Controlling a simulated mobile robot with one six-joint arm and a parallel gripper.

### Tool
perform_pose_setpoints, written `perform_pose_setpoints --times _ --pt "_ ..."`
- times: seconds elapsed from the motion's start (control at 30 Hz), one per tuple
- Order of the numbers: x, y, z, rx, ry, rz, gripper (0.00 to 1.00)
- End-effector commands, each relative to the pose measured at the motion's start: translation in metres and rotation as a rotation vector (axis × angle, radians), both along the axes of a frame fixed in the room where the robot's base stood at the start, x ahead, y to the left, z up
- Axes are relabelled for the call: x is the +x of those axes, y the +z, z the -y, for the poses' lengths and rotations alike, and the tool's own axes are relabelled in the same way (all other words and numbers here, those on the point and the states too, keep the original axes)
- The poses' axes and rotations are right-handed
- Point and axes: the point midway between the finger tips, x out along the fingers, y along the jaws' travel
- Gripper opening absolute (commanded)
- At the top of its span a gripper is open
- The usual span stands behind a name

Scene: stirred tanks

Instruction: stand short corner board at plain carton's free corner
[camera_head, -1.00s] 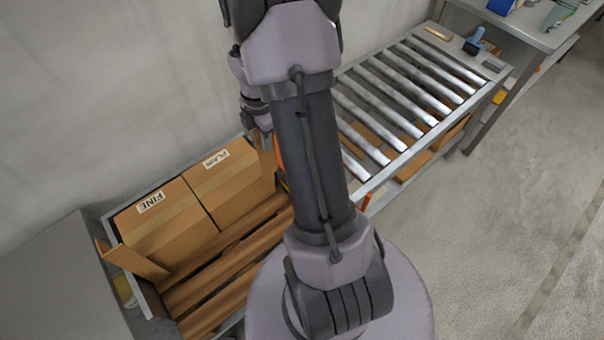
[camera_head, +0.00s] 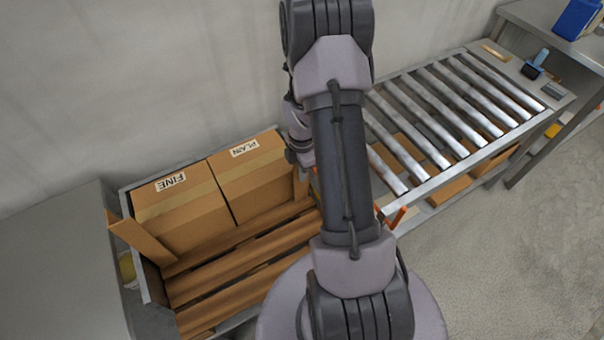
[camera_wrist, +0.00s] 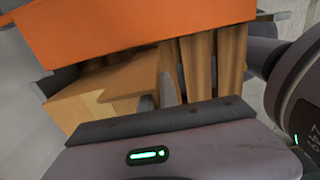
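The plain carton (camera_head: 262,178) stands on a slatted pallet, against the right side of the FINE carton (camera_head: 185,215). The short corner board (camera_head: 300,184) is a narrow brown upright strip at the plain carton's front right corner. My gripper (camera_head: 303,163) is just above it and appears shut on its upper part; the fingers are mostly hidden behind my arm. I cannot tell whether the board touches the carton or its foot rests on the pallet. In the wrist view, brown cardboard (camera_wrist: 105,90) shows beyond my gripper's body, without a clear view of the grip.
Another brown board (camera_head: 140,241) leans outward at the FINE carton's front left corner. Bare pallet slats (camera_head: 240,262) lie in front. A roller conveyor (camera_head: 455,105) stands to the right, with an orange part (camera_head: 396,216) at its near end. A wall is behind.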

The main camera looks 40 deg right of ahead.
Motion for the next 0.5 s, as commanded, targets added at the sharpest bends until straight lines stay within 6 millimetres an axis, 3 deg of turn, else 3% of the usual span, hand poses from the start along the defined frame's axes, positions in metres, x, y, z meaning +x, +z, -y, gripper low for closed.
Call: perform_pose_setpoints --times 0.2,0.23,0.27,0.5 --pt "-0.0001 -0.0033 0.0 0.0 0.0 -0.001 0.0" --pt "-0.0001 -0.0024 0.0 0.0 0.0 -0.001 0.1" --pt "-0.0001 -0.0021 0.0 0.0 0.0 -0.001 0.13" --pt "-0.0001 -0.0018 0.0 0.0 0.0 -0.001 0.13"
